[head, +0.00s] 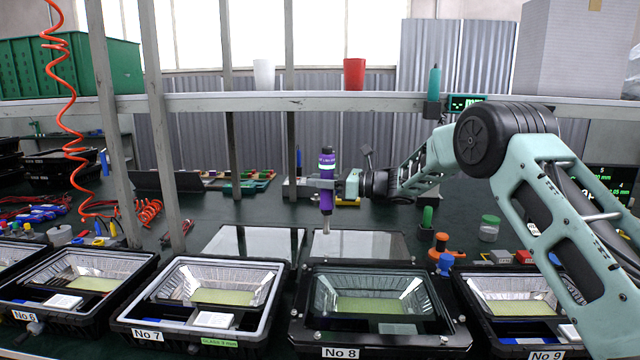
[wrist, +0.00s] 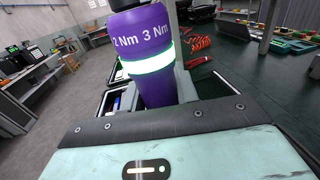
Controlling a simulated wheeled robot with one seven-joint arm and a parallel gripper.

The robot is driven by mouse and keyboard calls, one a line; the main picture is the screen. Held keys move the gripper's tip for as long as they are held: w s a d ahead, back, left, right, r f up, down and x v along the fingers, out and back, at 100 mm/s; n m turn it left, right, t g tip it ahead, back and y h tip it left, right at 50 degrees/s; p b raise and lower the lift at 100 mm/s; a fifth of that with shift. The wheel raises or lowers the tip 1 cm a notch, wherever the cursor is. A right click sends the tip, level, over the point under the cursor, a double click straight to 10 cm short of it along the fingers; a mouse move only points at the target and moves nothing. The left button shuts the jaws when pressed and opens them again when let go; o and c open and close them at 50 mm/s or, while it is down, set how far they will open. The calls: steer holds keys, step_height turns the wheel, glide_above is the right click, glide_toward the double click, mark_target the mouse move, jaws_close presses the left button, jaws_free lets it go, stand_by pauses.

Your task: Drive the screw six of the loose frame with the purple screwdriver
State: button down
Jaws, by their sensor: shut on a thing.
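The purple screwdriver (head: 327,195) is upright in my gripper (head: 326,183), with a lit ring and a black top. In the wrist view the screwdriver (wrist: 148,60) shows the marks "2 Nm 3 Nm" and a glowing green ring. My gripper is shut around its body. Its bit points down, in the picture in front of a glass pane behind housing No 8, and seems clear of any surface. Housing No 8 (head: 300,330) has a black frame (head: 432,268) around its reflector. I cannot tell which frame is loose or which screw is number six.
Housings No 7 (head: 122,318), No 6 and No 9 (head: 560,340) stand beside No 8. Two glass panes (head: 250,243) lie behind them. Grey posts (head: 160,120) and a shelf (head: 300,101) bound the bench.

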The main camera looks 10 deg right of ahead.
steer(key=shift+f+b, duration=3.05)
steer(key=shift+b, duration=1.2)
steer(key=shift+f+b, duration=0.9)
steer(key=shift+b, duration=0.5)
stand_by(0.6)
steer(key=shift+r, duration=0.15)
